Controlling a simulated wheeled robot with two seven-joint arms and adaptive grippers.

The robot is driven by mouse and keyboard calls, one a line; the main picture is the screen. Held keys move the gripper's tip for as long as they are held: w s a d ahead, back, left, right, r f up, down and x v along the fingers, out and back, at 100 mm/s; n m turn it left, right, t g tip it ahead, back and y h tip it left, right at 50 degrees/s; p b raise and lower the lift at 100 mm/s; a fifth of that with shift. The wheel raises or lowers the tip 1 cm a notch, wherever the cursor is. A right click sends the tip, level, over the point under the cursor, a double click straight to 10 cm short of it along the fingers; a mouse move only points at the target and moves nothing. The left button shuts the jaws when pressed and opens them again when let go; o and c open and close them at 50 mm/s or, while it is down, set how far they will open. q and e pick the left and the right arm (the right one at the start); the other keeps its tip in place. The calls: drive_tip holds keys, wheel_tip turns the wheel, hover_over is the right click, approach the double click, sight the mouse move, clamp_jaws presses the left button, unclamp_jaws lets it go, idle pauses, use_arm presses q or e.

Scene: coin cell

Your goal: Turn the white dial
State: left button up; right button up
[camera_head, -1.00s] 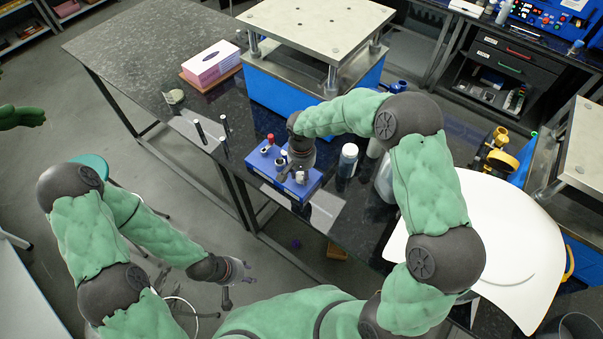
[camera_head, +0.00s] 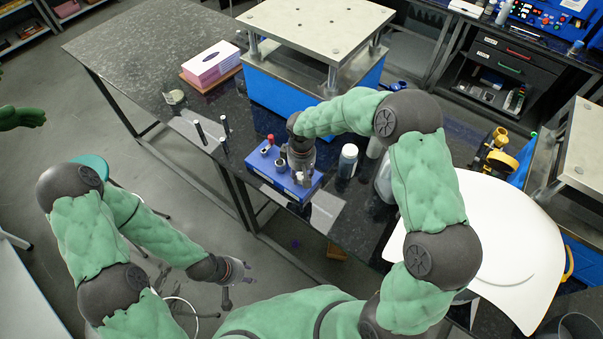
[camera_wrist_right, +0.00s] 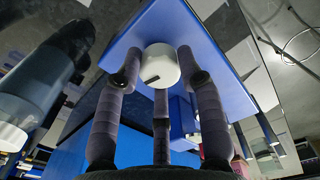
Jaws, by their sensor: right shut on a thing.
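The white dial (camera_wrist_right: 160,66) shows in the right wrist view as a round knob with a dark slot mark, on the face of a blue box (camera_wrist_right: 222,82). The blue box (camera_head: 266,160) stands near the front edge of the dark table in the head view. My right gripper (camera_wrist_right: 162,84) is shut on the white dial, with fingers on both sides of it. In the head view my right gripper (camera_head: 301,176) is over the right part of the box and partly hides its top. My left gripper (camera_head: 240,282) hangs away from the table, over the floor; its fingers are too small to judge.
A white-capped bottle (camera_head: 348,158) stands just right of my right gripper. Black posts (camera_head: 225,124) stand left of the box. A tissue box (camera_head: 211,63) and a press with a metal top (camera_head: 316,25) are behind. A white chair (camera_head: 500,240) is at right.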

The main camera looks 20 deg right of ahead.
sight(301, 175)
drive_tip(key=shift+n, duration=1.2)
drive_tip(key=o, duration=1.1)
drive_tip(key=shift+o, duration=0.2)
wheel_tip(301, 175, up, 12)
